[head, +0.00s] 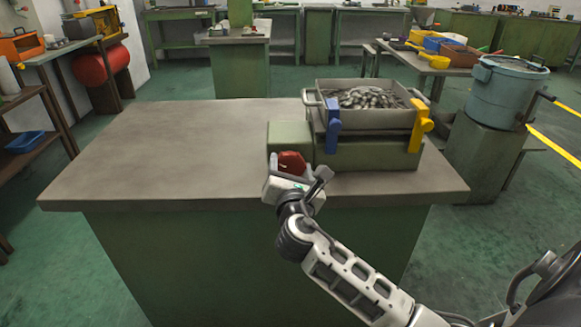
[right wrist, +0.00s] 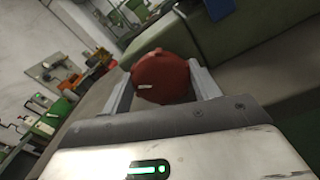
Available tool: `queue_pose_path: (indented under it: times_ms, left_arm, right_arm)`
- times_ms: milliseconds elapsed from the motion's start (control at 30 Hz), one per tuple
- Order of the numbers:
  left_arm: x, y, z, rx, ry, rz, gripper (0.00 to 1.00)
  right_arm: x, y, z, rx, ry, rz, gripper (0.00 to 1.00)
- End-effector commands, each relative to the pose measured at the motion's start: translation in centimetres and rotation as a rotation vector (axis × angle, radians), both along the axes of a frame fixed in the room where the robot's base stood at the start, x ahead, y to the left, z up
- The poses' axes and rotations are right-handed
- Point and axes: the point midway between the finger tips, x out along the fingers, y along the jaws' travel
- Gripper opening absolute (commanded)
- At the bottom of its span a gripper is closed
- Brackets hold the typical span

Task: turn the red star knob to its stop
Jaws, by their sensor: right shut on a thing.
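The red star knob (head: 291,162) sits on the front of a green machine box (head: 290,135) on the bench. In the right wrist view the knob (right wrist: 160,78) lies between the two fingers and has a small white mark on its face. My right gripper (head: 291,170) is shut on the knob, one finger on each side of it. The knob's lower part is hidden by the gripper in the head view. No stop can be made out. My left gripper is not in view.
The grey bench top (head: 150,150) is clear to the left. A metal tray (head: 372,117) of small metal parts stands on the machine, with a blue clamp (head: 333,125) and a yellow clamp (head: 420,125). A blue-grey drum (head: 505,95) stands at the right.

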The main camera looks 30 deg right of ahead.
Motion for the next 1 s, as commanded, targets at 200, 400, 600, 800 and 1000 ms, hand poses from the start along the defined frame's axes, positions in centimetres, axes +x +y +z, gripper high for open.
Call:
queue_pose_path:
  times_ms: [200, 400, 600, 800, 1000]
  left_arm:
    - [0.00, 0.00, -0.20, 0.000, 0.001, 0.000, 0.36]
    - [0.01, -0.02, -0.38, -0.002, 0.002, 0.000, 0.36]
    - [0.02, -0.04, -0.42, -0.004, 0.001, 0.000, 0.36]
    - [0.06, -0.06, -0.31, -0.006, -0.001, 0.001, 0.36]
    - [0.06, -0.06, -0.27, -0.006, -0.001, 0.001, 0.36]
  right_arm:
    - [-0.07, 0.02, -0.19, 0.141, -0.084, 0.000, 0.38]
    - [-0.09, -0.04, -0.23, 0.241, -0.145, 0.000, 0.38]
    - [-0.11, -0.02, -0.25, 0.299, -0.180, 0.001, 0.38]
    - [-0.11, -0.05, -0.24, 0.321, -0.193, 0.000, 0.38]
    - [-0.11, -0.04, -0.25, 0.321, -0.193, 0.000, 0.38]
